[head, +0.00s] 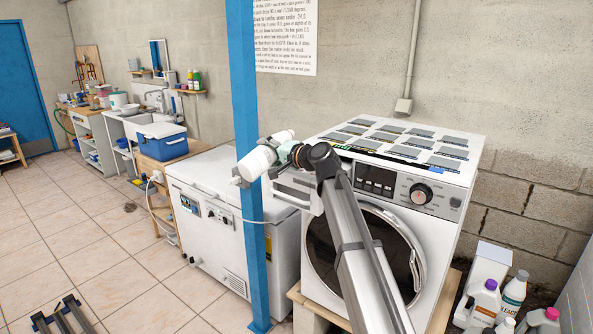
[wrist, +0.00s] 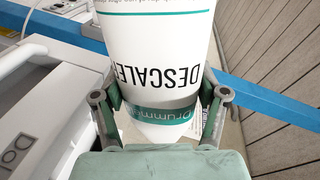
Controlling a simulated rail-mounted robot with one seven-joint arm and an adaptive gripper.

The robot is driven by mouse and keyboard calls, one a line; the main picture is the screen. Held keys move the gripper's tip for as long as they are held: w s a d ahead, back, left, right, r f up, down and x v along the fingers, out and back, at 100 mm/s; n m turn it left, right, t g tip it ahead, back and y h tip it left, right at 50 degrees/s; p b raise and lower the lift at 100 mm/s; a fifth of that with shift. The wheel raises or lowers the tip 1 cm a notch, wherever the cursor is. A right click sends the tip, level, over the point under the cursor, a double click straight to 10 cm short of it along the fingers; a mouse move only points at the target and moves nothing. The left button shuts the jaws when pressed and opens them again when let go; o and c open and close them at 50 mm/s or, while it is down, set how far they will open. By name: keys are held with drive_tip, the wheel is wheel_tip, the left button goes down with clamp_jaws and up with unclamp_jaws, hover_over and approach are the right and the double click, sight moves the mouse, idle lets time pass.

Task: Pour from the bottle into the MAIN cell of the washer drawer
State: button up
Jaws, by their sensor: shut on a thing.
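My gripper (head: 284,151) is shut on a white bottle (head: 257,163), which is tilted well over, its lower left end pointing down and left. In the wrist view the bottle (wrist: 160,50) fills the space between the fingers (wrist: 163,100); its label reads "DESCALER" upside down. The washer (head: 440,205) stands at the right. Its drawer (head: 293,188) is pulled out at the upper left of the front, below and right of the bottle. The drawer's cells, including MAIN, cannot be made out, and my arm hides part of it. No liquid stream is visible.
A blue post (head: 250,270) stands close beside the bottle. A white chest appliance (head: 215,200) is left of the washer. Several bottles (head: 512,295) stand on the floor at the right. Labelled panels (head: 400,143) cover the washer's top. Open tiled floor lies at the left.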

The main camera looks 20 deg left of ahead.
drive_tip(key=shift+w+d+r+m+p, duration=0.15)
drive_tip(key=shift+w+m+p, duration=0.3)
drive_tip(key=shift+m+p, duration=0.25)
idle(1.6)
drive_tip(key=shift+r+m+g+p, duration=0.15)
drive_tip(key=shift+m+g+p, duration=0.35)
drive_tip(key=shift+m+p, duration=0.3)
idle(2.7)
